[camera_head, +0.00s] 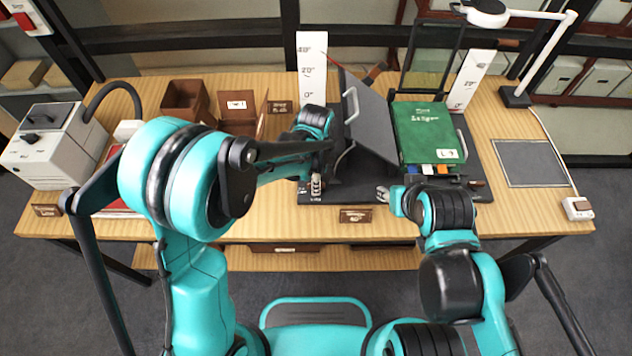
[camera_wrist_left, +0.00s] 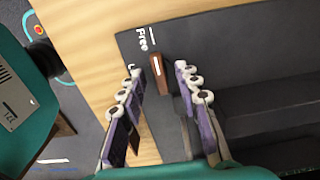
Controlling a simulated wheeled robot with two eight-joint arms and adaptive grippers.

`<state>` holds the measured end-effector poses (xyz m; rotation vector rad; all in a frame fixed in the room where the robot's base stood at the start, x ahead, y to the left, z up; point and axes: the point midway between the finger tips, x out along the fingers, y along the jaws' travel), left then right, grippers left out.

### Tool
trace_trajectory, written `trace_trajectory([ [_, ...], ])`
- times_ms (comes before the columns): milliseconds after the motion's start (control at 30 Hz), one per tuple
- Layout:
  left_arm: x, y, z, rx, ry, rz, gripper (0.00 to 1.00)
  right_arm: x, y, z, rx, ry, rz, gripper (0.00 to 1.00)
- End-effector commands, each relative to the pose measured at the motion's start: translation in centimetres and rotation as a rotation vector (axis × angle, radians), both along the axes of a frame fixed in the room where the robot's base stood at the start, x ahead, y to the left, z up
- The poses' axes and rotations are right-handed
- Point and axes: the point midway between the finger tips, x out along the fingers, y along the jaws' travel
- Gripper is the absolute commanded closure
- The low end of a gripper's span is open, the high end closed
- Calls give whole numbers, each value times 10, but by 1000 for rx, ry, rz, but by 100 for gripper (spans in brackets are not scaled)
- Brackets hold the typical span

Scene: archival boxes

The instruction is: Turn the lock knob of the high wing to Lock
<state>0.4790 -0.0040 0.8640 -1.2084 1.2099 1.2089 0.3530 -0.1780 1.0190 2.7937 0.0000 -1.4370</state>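The lock knob (camera_wrist_left: 158,74) is a small brown bar with a white line, on the dark base's corner in the left wrist view. Its white-lined end points toward the word "Free"; a second label beside it is mostly hidden by a finger. My left gripper (camera_wrist_left: 160,84) is open, its fingertips on either side of the knob with visible gaps. In the head view my left gripper (camera_head: 316,186) is at the cradle's front left, below the steeply raised dark high wing (camera_head: 372,118). My right gripper (camera_head: 385,194) is at the cradle's front middle; its opening is unclear.
A green ledger (camera_head: 425,132) lies on the cradle's right side. White height scales (camera_head: 312,68) stand behind. Brown boxes (camera_head: 240,108) and a grey machine (camera_head: 52,145) are at left. A grey mat (camera_head: 528,163) and lamp (camera_head: 515,97) are at right.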

Motion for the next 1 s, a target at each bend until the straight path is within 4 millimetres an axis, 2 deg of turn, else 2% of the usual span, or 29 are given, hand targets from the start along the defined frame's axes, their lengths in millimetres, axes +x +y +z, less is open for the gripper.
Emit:
trace_trajectory([
  [267, 0, 0, -1, 0, 0, 1, 67, 0, 0, 0, 0, 0, 0, 60],
  [300, 0, 0, -1, 0, 0, 1, 78, 0, 0, 0, 0, 0, 0, 60],
  [400, 0, 0, -1, 0, 0, 1, 100, 0, 0, 0, 0, 0, 0, 60],
  [767, 0, 0, -1, 0, 0, 19, 100, 0, 0, 0, 0, 0, 0, 60],
  [1000, 0, 0, -2, 0, 0, 125, 100, 0, 0, -2, 0, 0, 0, 60],
])
